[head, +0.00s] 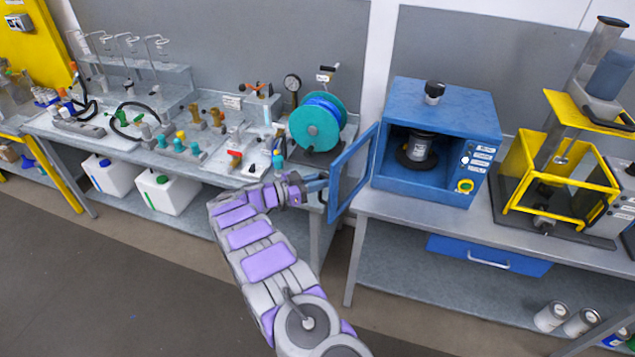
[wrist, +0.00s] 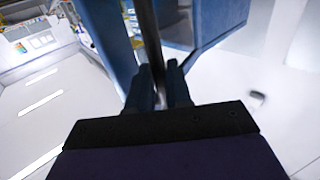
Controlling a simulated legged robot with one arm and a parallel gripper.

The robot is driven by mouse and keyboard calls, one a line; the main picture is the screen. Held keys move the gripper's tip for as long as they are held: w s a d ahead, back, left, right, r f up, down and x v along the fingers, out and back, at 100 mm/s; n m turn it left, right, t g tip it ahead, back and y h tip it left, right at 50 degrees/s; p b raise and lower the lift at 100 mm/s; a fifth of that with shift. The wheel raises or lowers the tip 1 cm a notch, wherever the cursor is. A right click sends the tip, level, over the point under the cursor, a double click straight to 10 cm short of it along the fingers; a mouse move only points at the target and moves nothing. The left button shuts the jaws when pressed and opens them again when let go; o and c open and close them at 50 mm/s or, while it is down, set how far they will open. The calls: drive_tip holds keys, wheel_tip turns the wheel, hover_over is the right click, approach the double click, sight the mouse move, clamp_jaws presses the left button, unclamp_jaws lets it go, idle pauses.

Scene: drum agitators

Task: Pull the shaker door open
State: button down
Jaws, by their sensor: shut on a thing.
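The blue shaker (head: 437,140) stands on the bench at right of centre in the head view. Its blue-framed door (head: 352,172) stands open, swung out to the left of the cabinet. A can (head: 417,148) shows inside the open cabinet. My gripper (head: 321,185) is at the outer edge of the door. In the wrist view, its two fingers (wrist: 158,88) are shut around a dark upright bar, the door handle (wrist: 147,45). The blue door frame (wrist: 106,40) shows close beyond it. The exact grip is partly hidden in the head view.
A teal reel (head: 316,125) and several small valves stand on the left bench (head: 215,165). A yellow-framed machine (head: 560,165) stands right of the shaker. A blue drawer (head: 488,256) hangs below the bench. The floor (head: 130,285) at the left front is clear.

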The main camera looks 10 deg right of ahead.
drive_tip(key=shift+d, duration=0.2)
drive_tip(key=c, duration=1.4)
unclamp_jaws()
drive_tip(key=shift+o, duration=0.9)
drive_tip(key=shift+w+d, duration=0.1)
drive_tip(key=shift+d, duration=0.25)
drive_tip(key=b+v, duration=0.4)
drive_tip(key=v, duration=1.3)
drive_tip(key=shift+a, duration=0.3)
